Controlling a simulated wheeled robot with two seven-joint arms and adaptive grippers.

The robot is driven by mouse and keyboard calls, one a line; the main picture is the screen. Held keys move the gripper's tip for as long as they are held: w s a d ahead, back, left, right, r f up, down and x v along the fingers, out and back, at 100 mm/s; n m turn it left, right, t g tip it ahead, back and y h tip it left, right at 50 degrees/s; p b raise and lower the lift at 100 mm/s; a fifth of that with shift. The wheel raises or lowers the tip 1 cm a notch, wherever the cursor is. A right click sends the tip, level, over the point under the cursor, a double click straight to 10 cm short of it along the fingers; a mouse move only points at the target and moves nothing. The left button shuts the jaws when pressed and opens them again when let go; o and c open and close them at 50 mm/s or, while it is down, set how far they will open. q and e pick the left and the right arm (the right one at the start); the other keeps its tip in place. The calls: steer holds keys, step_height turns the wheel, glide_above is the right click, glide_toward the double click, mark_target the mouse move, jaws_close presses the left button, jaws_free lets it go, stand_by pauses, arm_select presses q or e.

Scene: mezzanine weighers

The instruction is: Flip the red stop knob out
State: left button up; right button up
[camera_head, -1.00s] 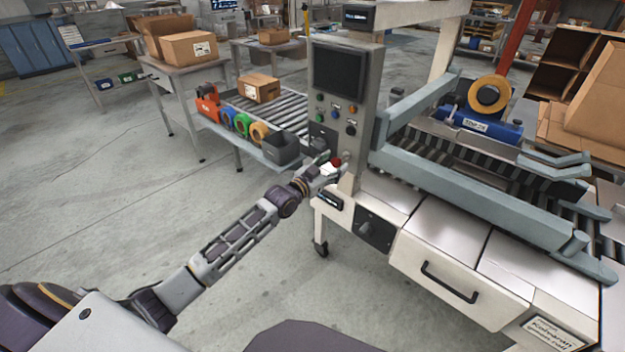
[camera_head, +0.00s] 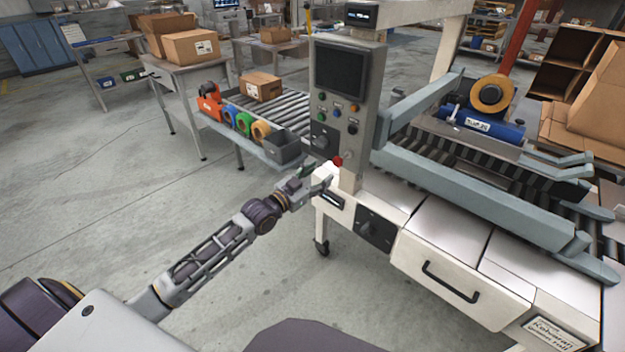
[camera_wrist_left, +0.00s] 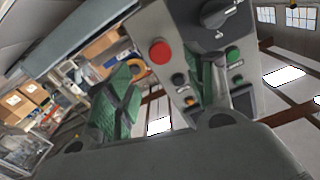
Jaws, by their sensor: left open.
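The red stop knob (camera_head: 337,161) is a small round red button low on the grey control panel (camera_head: 343,125). In the left wrist view the red knob (camera_wrist_left: 160,52) shows face on, above and between the two fingers. My left gripper (camera_head: 318,174) is open and empty, just left of and below the knob, and appears apart from it. In the left wrist view its green-padded fingers (camera_wrist_left: 168,85) stand wide apart. My right gripper is in no view.
A black rotary switch (camera_wrist_left: 217,12) and small buttons sit near the knob. A dark grey bin (camera_head: 283,147) and tape rolls (camera_head: 244,124) line the conveyor's edge at left. The white machine cabinet (camera_head: 408,222) lies below and right. Open floor is at left.

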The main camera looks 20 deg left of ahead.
arm_select(q)
steer(key=shift+v, duration=1.05)
